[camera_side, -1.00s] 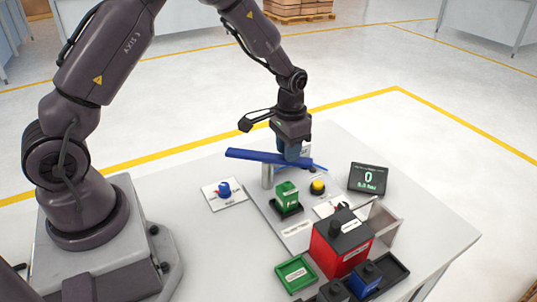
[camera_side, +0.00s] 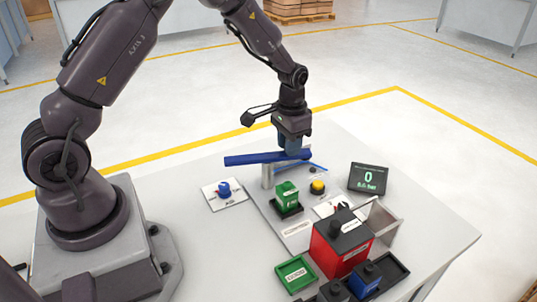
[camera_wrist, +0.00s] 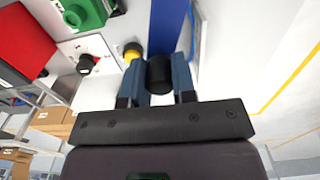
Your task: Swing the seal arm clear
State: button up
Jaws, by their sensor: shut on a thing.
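The seal arm is a long blue bar (camera_side: 255,158) lying level on a pale upright post (camera_side: 267,177). In the wrist view the bar (camera_wrist: 168,22) runs away from my gripper toward the top. My gripper (camera_side: 293,150) is over the bar's right end. In the wrist view its two blue fingers (camera_wrist: 160,78) are shut on a black round knob (camera_wrist: 159,72) at that end. The knob is hidden in the side view. A green block (camera_side: 286,194) sits in a dark holder in front of the bar, apart from it.
A yellow button (camera_side: 317,187) and a display reading 0 (camera_side: 368,178) stand to the right. A blue knob (camera_side: 224,189) on a white plate lies left. A red box (camera_side: 340,243), green tray (camera_side: 296,273) and blue block (camera_side: 366,277) are in front.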

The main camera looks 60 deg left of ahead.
jog(key=shift+w+a+r, duration=0.1)
jog(key=shift+w+r, duration=0.05)
jog(key=shift+w, duration=0.05)
jog(key=shift+a, duration=0.75)
jog(key=shift+s+a+f, duration=0.2)
jog(key=shift+a, duration=0.05)
jog(key=o, duration=0.5)
jog(key=shift+o, duration=0.2)
notch_tip(320, 180, up, 8)
jog(key=shift+f, duration=0.2)
dwell(0.4)
